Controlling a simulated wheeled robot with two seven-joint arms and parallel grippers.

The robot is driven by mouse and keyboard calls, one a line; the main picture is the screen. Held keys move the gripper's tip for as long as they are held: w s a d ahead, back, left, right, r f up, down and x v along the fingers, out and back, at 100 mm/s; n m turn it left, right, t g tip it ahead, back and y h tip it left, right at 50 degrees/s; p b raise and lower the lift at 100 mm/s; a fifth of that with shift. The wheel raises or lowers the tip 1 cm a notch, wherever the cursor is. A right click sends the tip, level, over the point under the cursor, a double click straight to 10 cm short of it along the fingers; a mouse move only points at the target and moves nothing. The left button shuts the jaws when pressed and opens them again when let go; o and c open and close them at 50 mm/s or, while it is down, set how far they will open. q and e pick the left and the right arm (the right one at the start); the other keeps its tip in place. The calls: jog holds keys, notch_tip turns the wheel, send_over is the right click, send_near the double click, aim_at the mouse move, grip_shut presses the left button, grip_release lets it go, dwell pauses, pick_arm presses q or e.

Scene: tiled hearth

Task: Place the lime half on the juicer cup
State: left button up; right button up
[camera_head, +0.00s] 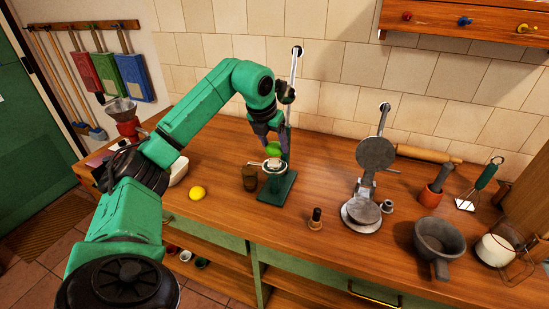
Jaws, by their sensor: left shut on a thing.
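The lime half (273,148) is a small bright green shape between the fingers of my left gripper (271,143). My left gripper is shut on it and points down over the juicer. The juicer has a dark green base (279,190) and a tall upright post behind. The juicer cup (273,166) is a pale metal bowl on the front of the post. The lime half is just above the cup; whether they touch I cannot tell. The fingers partly hide the lime. My right gripper is not in view.
A brown cup (249,179) stands just left of the juicer, and a lemon (197,193) lies further left. A metal press (366,190) stands to the right, with a small stamper (315,219) before it. The wooden counter between is clear.

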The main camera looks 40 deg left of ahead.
aim_at(273, 154)
pick_arm(q)
jog(key=f, duration=0.4)
jog(key=shift+w+a+f, duration=0.1)
jog(key=shift+a+f, duration=0.2)
jog(key=shift+f, duration=0.1)
jog(key=shift+d, duration=0.15)
jog(key=o, duration=1.1)
jog(key=shift+o, duration=1.1)
jog(key=shift+f, duration=0.1)
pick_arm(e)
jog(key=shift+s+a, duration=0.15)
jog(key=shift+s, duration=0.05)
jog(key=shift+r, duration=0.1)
pick_arm(q)
jog(key=shift+r, duration=0.4)
jog(key=a+v, duration=0.1)
jog(key=v, duration=1)
jog(key=shift+s+d+r, duration=0.25)
jog(key=shift+d+r, duration=0.05)
jog(key=shift+d, duration=0.2)
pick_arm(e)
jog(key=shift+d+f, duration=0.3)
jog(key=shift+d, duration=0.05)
